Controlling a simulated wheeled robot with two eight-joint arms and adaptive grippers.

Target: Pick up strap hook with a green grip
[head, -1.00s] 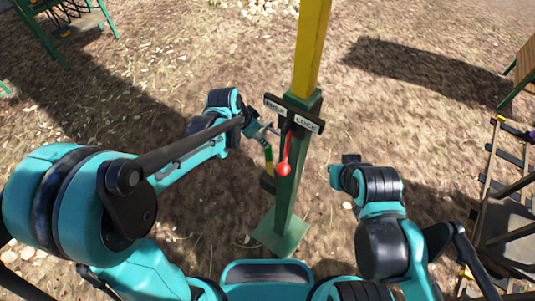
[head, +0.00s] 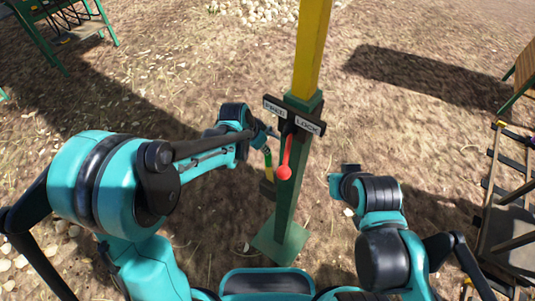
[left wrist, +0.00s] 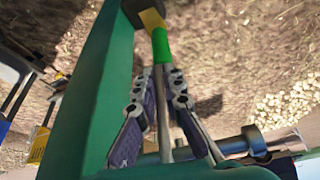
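The strap hook with a green grip (left wrist: 162,45) shows in the left wrist view, with a yellow part beyond the green and a grey rod running toward me. In the head view its green part (head: 268,159) is upright against the left side of the green post (head: 286,205). My left gripper (left wrist: 159,76) has its two fingers on either side of the grey rod, with a visible gap between them. In the head view my left gripper (head: 268,132) is beside the post, just above the green grip.
A red-knobbed lever (head: 284,172) hangs on the post below a sign (head: 293,116) reading FREE and LOCK, close to my left gripper. A dark block (head: 267,189) is on the post below the hook. A climbing frame (head: 505,185) stands at right. Open ground lies behind the post.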

